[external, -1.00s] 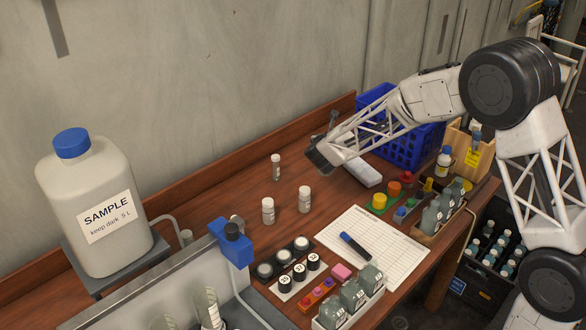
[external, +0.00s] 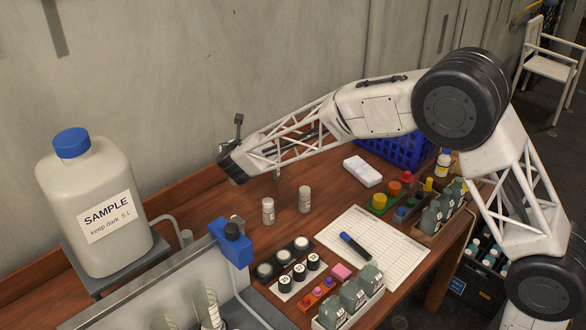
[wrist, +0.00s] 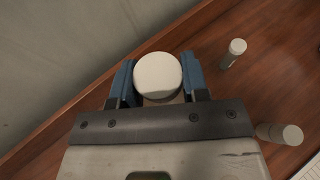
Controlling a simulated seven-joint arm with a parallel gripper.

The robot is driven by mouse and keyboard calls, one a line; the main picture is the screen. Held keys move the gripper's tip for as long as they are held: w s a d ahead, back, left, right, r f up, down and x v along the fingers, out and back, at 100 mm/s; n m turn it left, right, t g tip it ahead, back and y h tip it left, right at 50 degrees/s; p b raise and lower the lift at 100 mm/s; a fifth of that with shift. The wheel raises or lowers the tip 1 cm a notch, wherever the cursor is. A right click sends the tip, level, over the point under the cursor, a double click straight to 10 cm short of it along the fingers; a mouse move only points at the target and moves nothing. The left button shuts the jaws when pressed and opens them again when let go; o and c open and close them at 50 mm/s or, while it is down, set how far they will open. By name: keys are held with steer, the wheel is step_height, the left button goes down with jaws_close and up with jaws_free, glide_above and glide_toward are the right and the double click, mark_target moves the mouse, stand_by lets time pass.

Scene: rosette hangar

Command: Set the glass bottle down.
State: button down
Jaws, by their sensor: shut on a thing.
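My gripper (external: 233,170) is over the back of the wooden bench, near the wall. In the wrist view its blue-padded fingers (wrist: 158,82) are shut on a bottle with a round white cap (wrist: 158,72), which I take to be the glass bottle. The cap is seen from above and hides most of the body. In the external view the gripper hides the bottle, so I cannot tell whether its base touches the bench.
Two white-capped bottles (external: 268,211) (external: 305,199) stand on the bench (wrist: 225,85) right of the gripper. A slim vial (wrist: 233,53) also stands there, mostly behind my arm externally. A large sample jug (external: 95,205) is at left. Bare wood lies around the vial.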

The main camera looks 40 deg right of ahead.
steer(key=a, duration=0.3)
steer(key=shift+w+r, duration=0.3)
steer(key=shift+w, duration=0.1)
steer(key=shift+f, duration=0.1)
steer(key=shift+f, duration=3.05)
steer(key=shift+f, duration=2.05)
steer(key=c, duration=0.6)
jaws_free()
